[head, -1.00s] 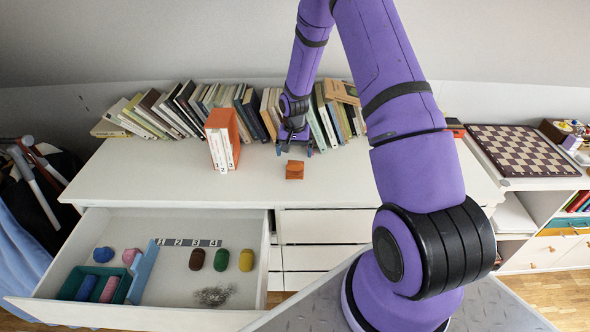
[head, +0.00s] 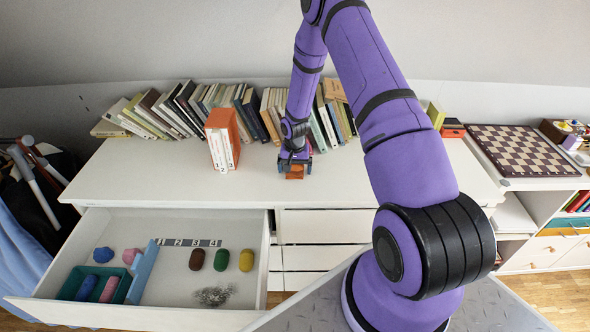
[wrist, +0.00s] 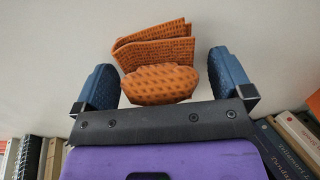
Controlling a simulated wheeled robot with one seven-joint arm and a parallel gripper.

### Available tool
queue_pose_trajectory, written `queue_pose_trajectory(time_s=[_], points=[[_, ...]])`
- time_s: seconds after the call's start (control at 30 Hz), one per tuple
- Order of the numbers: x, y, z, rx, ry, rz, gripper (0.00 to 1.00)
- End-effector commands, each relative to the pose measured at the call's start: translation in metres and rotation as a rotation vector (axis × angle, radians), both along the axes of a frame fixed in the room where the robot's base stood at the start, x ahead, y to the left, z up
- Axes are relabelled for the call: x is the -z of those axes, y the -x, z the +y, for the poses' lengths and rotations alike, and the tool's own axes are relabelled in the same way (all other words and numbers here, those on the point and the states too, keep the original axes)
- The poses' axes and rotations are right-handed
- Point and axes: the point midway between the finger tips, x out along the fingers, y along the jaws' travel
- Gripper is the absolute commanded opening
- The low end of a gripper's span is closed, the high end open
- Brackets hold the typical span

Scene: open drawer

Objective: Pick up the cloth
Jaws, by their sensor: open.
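The cloth (wrist: 158,52) is orange, textured and folded. It lies on the white dresser top, and part of it shows below my gripper in the head view (head: 295,173). In the wrist view my gripper (wrist: 162,80) is open, with one blue finger on each side of the cloth's near bulging part. I see gaps between the fingers and the cloth. The folded far part of the cloth extends past the fingertips. In the head view my gripper (head: 295,165) is low over the dresser and hides much of the cloth.
A row of books (head: 183,108) stands along the wall behind my gripper. The open drawer (head: 190,294) below holds colored items and a green tray (head: 66,290). The front of the dresser top (head: 150,185) is clear.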

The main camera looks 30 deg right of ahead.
Motion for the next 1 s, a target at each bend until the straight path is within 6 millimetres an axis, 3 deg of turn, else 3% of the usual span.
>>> queue_pose_trajectory(time_s=[0.07,0.23,0.3,0.67,1.0], points=[[0.0,0.0,0.0,0.0,0.0,0.0,0.93],[0.0,0.0,0.0,0.0,0.0,0.0,0.54],[0.0,0.0,0.0,0.0,-0.001,0.001,0.45],[-0.003,0.0,0.0,-0.001,0.0,0.0,0.45],[-0.039,0.0,0.0,-0.001,0.0,-0.002,0.45]])
